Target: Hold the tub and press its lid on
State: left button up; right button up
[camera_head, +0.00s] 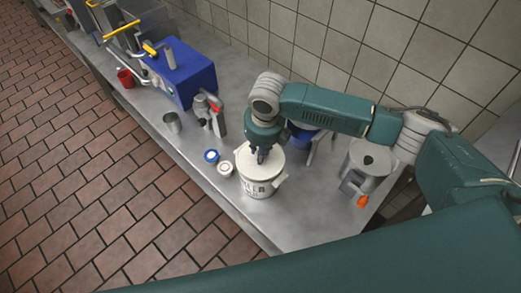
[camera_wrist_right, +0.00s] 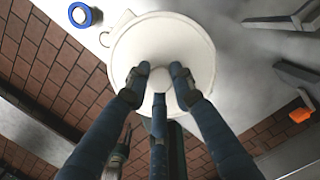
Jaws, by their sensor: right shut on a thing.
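The white tub (camera_head: 261,189) with dark lettering stands upright on the metal counter. Its round white lid (camera_head: 243,158) is on top, and in the right wrist view the lid (camera_wrist_right: 165,32) fills the upper middle. Whether the lid is fully seated cannot be told. My right gripper (camera_head: 262,158) points down over the lid's middle. My left gripper is not in view.
Two small round containers, one blue-rimmed (camera_head: 211,156) and one white (camera_head: 225,169), stand left of the tub. A metal cup (camera_head: 172,122), a red cup (camera_head: 126,78) and a blue machine (camera_head: 183,72) are farther left. A grey machine (camera_head: 368,160) stands right. The counter's front edge is close.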

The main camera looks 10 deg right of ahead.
jog(key=o, duration=1.1)
jog(key=shift+o, duration=0.4)
jog(key=o, duration=0.4)
jog(key=shift+o, duration=0.2)
jog(key=shift+r, duration=0.1)
notch_tip(320, 180, up, 5)
jog(key=p, duration=0.5)
jog(key=shift+r+p, duration=0.85)
jog(key=shift+r, duration=0.1)
